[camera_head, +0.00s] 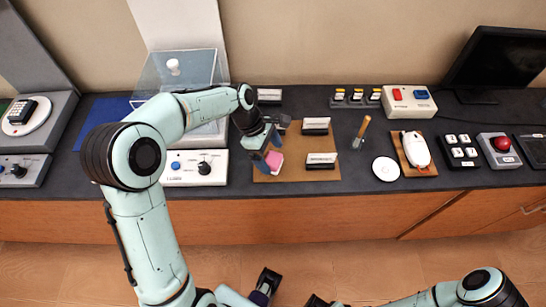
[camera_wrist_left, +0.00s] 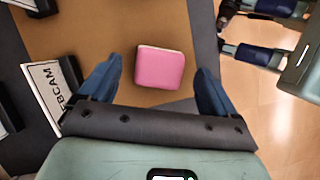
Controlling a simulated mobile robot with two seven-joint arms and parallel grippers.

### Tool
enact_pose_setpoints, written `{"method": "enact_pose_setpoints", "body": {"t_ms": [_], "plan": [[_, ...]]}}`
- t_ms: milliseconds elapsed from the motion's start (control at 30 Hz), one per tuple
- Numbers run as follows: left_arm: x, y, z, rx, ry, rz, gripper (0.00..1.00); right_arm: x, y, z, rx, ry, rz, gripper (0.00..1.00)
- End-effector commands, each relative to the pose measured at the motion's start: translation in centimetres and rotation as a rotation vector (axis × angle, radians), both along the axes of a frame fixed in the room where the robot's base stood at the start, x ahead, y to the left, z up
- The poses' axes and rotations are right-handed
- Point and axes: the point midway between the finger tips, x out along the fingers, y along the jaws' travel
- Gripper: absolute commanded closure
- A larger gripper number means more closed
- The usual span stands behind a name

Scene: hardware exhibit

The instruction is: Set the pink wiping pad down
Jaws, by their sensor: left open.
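The pink wiping pad (camera_head: 275,159) lies on a brown board (camera_head: 262,176) on the dark counter in the head view. In the left wrist view the pad (camera_wrist_left: 160,68) lies flat on the brown surface, just beyond the fingertips, with a gap to each finger. My left gripper (camera_head: 268,158) is open above the board, its blue fingers (camera_wrist_left: 158,80) to either side of the pad's line. In the head view the gripper partly covers the pad. My right arm shows at the bottom of the head view; its fingers are not clear.
Black label holders (camera_head: 321,161) stand on the same board, right of the pad. A white control box (camera_head: 194,168) is to the left. A wooden-handled tool (camera_head: 362,131) and a white disc (camera_head: 386,169) lie to the right. The counter's front edge is close to the board.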

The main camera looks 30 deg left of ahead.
Motion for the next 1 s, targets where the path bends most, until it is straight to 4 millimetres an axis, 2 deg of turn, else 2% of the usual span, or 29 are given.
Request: {"method": "enact_pose_setpoints", "body": {"t_ms": [33, 200, 400, 600, 1000], "plan": [[0.1, 0.5, 1.3, 0.002, -0.006, 0.001, 0.09, 0.1, 0.0, 0.3, 0.000, -0.001, 0.000, 1.00], [-0.2, 1.9, 4.8, 0.002, -0.005, 0.002, 0.09, 0.2, 0.0, 0.9, 0.000, -0.003, 0.000, 1.00], [-0.4, 3.1, 7.7, 0.000, -0.003, 0.000, 0.09, 0.4, 0.0, 1.3, 0.000, -0.005, 0.001, 1.00], [-0.6, 3.6, 8.7, 0.000, -0.001, -0.001, 0.09, 0.4, 0.0, 1.5, 0.000, -0.006, 0.000, 1.00], [-0.6, 3.6, 8.6, 0.000, 0.000, -0.001, 0.09, 0.4, 0.0, 1.4, 0.000, -0.006, 0.000, 1.00]]}}
